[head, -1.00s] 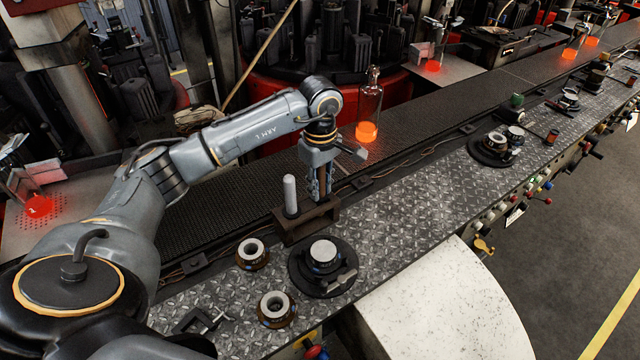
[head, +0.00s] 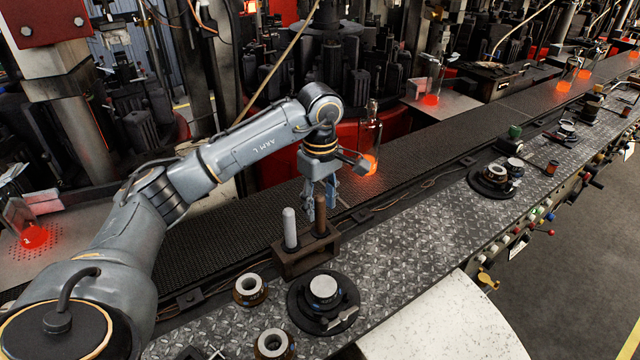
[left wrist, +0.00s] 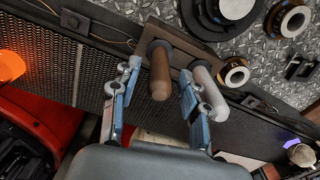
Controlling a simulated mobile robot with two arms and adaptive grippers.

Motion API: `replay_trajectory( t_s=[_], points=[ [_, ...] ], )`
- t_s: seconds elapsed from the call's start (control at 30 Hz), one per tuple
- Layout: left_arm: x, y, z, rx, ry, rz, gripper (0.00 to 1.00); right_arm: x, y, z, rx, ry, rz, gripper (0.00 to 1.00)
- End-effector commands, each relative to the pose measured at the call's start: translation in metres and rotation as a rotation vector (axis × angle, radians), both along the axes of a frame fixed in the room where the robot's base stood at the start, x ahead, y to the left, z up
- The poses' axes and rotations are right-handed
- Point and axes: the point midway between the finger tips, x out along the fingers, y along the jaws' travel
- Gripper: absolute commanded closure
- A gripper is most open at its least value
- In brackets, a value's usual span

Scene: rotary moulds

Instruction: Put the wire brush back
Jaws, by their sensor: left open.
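A dark brown rack (head: 305,259) stands on the metal plate bench. It holds an upright grey cylinder (head: 289,229) and an upright brown handle (head: 320,217), which I take to be the wire brush; its lower end is hidden in the rack. My left gripper (head: 318,200) is open and just behind the brown handle in the head view. In the left wrist view the open fingers (left wrist: 160,72) show on either side of the brown handle (left wrist: 160,77), apart from it, with the grey cylinder (left wrist: 207,92) beyond the right finger. My right gripper is out of view.
Ring-shaped parts (head: 250,289) and a round black mould piece (head: 323,303) lie in front of the rack. A dark conveyor (head: 225,222) runs behind it. A glass bottle with a glowing base (head: 370,150) stands close behind my gripper.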

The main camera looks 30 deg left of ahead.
Motion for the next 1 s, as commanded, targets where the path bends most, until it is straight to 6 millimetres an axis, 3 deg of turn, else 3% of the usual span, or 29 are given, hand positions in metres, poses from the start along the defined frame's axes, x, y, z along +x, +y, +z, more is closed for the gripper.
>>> replay_trajectory(
  t_s=[0.1,0.33,1.0],
  points=[
    [0.001,0.000,0.026,0.000,-0.006,0.000,0.55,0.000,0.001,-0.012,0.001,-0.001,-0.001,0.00],
    [0.001,0.001,0.065,0.001,-0.002,0.001,0.55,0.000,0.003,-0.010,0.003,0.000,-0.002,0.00],
    [0.000,0.000,0.073,0.000,0.001,0.001,0.55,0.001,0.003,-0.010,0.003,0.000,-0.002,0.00]
  ],
)
